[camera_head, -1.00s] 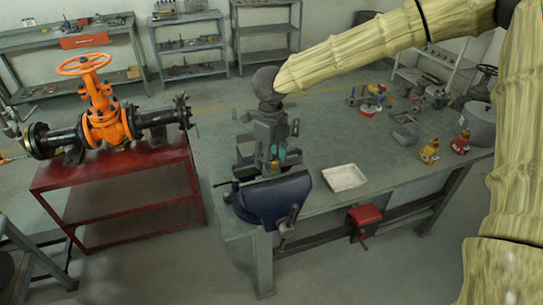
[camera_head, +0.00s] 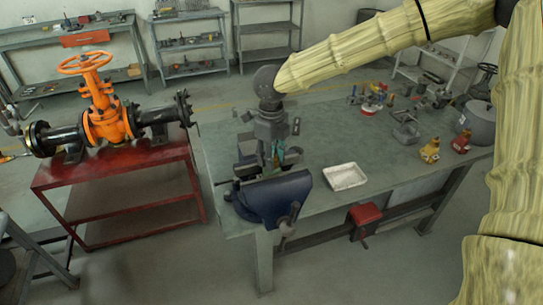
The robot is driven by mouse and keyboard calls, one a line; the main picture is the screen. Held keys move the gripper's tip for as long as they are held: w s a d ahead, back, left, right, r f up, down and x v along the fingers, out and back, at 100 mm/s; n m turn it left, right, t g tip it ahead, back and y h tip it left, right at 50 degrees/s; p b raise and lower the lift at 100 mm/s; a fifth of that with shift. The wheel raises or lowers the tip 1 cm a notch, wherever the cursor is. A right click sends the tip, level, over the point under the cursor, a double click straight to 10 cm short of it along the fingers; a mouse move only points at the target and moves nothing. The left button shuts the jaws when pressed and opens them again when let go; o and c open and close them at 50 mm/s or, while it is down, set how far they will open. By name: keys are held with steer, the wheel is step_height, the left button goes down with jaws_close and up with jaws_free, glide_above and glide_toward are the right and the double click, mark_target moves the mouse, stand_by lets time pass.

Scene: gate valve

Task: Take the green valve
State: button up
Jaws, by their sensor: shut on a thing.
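The green valve (camera_head: 280,152) is small in the head view and mostly hidden by my gripper. It sits at the blue bench vise (camera_head: 268,198), near the front left corner of the workbench. My gripper (camera_head: 272,155) points down over the vise with its fingers around the green valve, shut on it. I cannot tell whether the valve touches the vise jaws.
The grey workbench (camera_head: 385,165) holds a white tray (camera_head: 345,177), yellow and red bottles (camera_head: 430,150), a grey pot (camera_head: 479,122) and several small parts. An orange gate valve (camera_head: 105,120) stands on a red table (camera_head: 120,170) at left. Shelves line the back wall.

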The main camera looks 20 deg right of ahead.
steer(key=shift+r+p, duration=0.95)
steer(key=shift+p, duration=0.3)
stand_by(0.9)
steer(key=shift+r+p, duration=3.2)
steer(key=shift+r, duration=0.05)
